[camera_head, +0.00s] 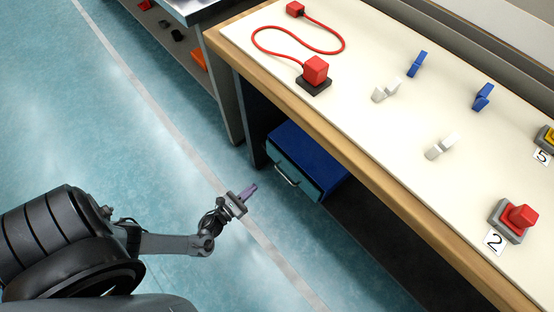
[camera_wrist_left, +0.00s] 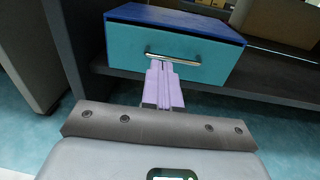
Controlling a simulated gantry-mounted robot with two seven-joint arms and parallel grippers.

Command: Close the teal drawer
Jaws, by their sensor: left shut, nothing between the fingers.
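The teal drawer (camera_head: 288,174) is the front of a blue box (camera_head: 313,158) under the workbench, at the centre of the head view. The drawer front (camera_wrist_left: 120,45) has a metal bar handle (camera_wrist_left: 173,59) in the left wrist view. My left gripper (camera_head: 252,189) has its purple fingers shut with nothing between them. It is in front of the drawer, its tips (camera_wrist_left: 161,64) close to the handle; I cannot tell whether they touch it. How far the drawer stands out is hard to tell. My right gripper is not in view.
The workbench (camera_head: 350,140) overhangs the box, its wooden edge above and its leg (camera_head: 251,122) at the left. On top are a red plug with cable (camera_head: 315,70), blue and white clips (camera_head: 483,97), and a red button (camera_head: 518,217). The floor in front (camera_head: 170,180) is clear.

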